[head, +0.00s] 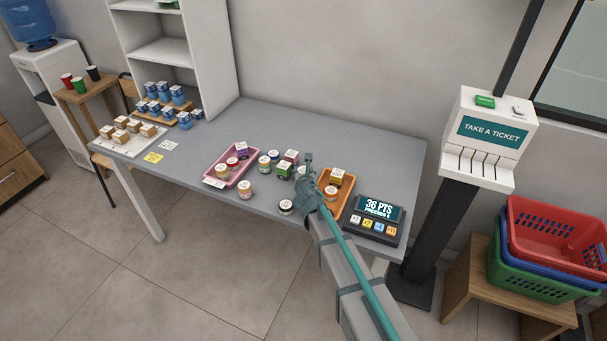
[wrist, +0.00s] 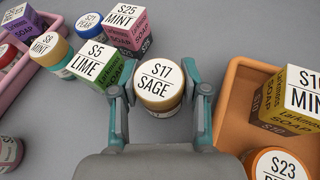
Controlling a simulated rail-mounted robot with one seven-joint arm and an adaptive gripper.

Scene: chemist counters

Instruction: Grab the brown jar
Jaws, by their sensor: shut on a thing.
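My gripper (wrist: 160,88) is shut around a jar (wrist: 158,86) with a white lid label reading S17 SAGE and a golden-brown rim. Its fingers touch the jar's left and right sides. The jar is upright; I cannot tell whether it is lifted off the counter. In the head view my gripper (head: 308,170) is over the counter, between the green soap box and the orange tray, and mostly hides the jar. A dark-sided jar (head: 286,208) with a white lid stands apart near the counter's front edge.
A green LIME box (wrist: 92,62) and a pink MINT box (wrist: 130,30) stand close left of my gripper. An orange tray (wrist: 233,110) with a box and a jar is close on the right. A pink tray (head: 213,172) lies further left. A points display (head: 374,218) stands at right.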

